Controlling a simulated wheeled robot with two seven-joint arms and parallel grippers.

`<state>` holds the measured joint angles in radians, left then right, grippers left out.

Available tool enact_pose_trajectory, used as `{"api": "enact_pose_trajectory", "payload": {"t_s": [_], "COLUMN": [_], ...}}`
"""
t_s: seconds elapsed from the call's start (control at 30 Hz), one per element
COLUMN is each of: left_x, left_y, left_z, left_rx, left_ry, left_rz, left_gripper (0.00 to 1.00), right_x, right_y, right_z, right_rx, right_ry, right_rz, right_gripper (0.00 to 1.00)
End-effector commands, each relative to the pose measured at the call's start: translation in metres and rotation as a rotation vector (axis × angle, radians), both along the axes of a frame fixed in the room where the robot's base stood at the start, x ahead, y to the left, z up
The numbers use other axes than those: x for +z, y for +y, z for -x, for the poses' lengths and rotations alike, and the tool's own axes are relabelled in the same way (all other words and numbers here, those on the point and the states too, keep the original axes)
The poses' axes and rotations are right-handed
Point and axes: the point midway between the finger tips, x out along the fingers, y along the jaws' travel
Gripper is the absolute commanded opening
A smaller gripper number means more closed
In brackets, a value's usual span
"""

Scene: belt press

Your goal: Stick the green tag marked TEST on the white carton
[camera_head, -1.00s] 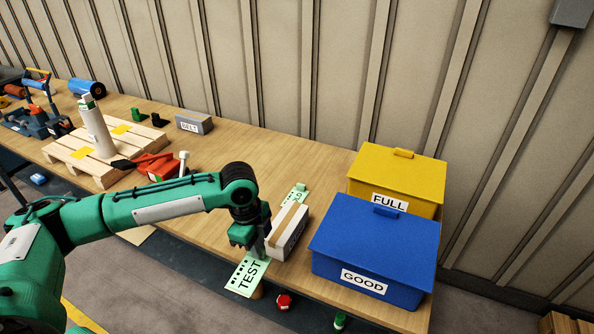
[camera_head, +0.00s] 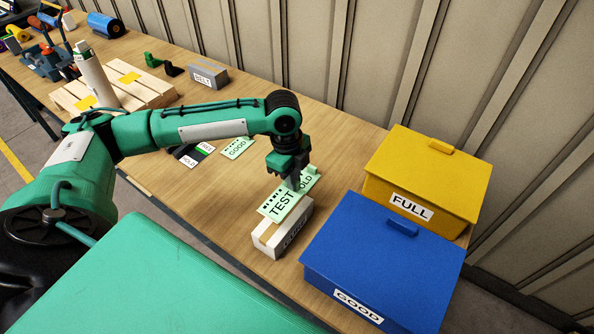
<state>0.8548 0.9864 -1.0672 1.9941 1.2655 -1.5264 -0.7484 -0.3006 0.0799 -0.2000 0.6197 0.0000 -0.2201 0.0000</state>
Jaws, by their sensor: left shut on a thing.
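The white carton (camera_head: 268,242) stands on the wooden table, left of the blue GOOD box. The light green tag marked TEST (camera_head: 280,206) is over the carton's top and covers most of it. Whether the tag touches the carton or hovers just above it I cannot tell. My left gripper (camera_head: 296,184) is shut on the tag's far end, pointing down. Another green tag, its lettering partly hidden and ending in OLD (camera_head: 307,180), lies behind the TEST tag and my gripper. My right gripper is out of view.
The blue GOOD box (camera_head: 375,260) and yellow FULL box (camera_head: 425,180) stand close on the right. A green GOOD tag (camera_head: 238,148) and a dark labelled piece (camera_head: 188,158) lie to the left. A pallet (camera_head: 140,88) and grey BELT box (camera_head: 208,75) stand farther back.

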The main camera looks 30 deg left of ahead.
Motion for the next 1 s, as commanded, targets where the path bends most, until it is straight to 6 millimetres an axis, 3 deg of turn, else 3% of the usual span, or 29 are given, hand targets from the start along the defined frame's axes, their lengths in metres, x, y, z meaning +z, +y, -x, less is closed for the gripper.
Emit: {"api": "enact_pose_trajectory", "payload": {"t_s": [0.23,0.4,0.7,1.0], "left_x": [0.001,0.004,-0.031,-0.054], "left_y": [0.000,0.000,0.000,0.000], "left_z": [0.000,0.001,0.000,0.000], "left_rx": [0.001,0.000,0.001,0.000], "left_ry": [0.000,0.003,0.002,0.001], "left_rz": [0.000,0.002,0.003,0.002], "left_gripper": [0.00,0.00,0.00,0.00], "right_x": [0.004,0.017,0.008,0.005], "right_y": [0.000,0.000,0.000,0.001], "right_z": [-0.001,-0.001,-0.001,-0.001], "right_rx": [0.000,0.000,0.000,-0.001], "right_ry": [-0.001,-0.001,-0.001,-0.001], "right_rz": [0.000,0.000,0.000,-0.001], "right_gripper": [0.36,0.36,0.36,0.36]}}
